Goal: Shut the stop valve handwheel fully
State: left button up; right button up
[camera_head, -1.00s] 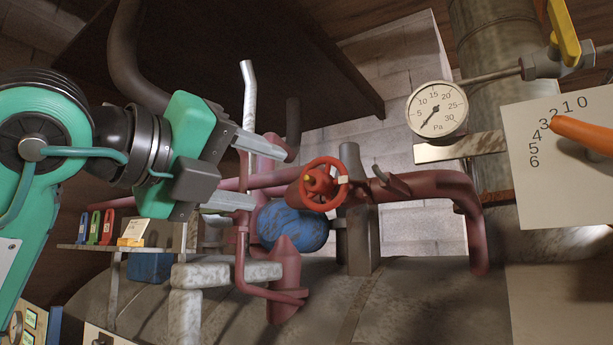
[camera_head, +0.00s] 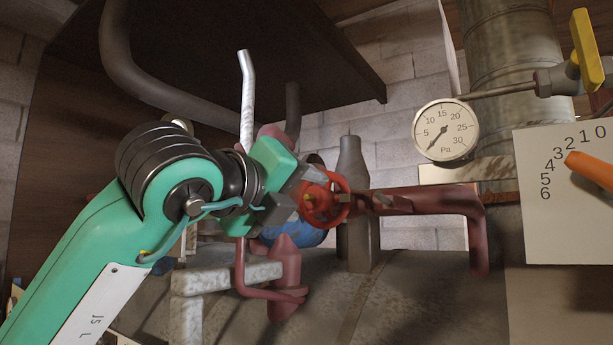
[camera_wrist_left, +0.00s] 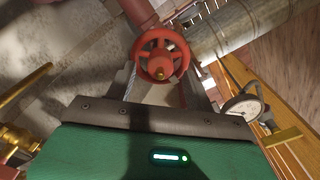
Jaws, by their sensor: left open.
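The stop valve handwheel (camera_head: 325,197) is red with a small yellow mark at its hub, on a reddish pipe in the middle of the head view. In the left wrist view the handwheel (camera_wrist_left: 161,56) shows nearly face-on, with spokes and a brass-coloured hub nut. My left gripper (camera_head: 308,198) is open at the near side of the wheel. In the left wrist view its fingers lie to either side of the wheel's lower part; I cannot tell whether they touch it. In the head view the gripper partly hides the wheel's left side. My right gripper is not in view.
A pressure gauge (camera_head: 446,131) stands right of the wheel, with a yellow-handled valve (camera_head: 585,50) above. A white numbered plate (camera_head: 565,215) with an orange pointer is at the right. A blue round body (camera_head: 300,235) and pale pipes sit below the wheel.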

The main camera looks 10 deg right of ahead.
pick_arm(q)
jog(key=shift+p+x, duration=0.4)
jog(key=shift+x, duration=0.7)
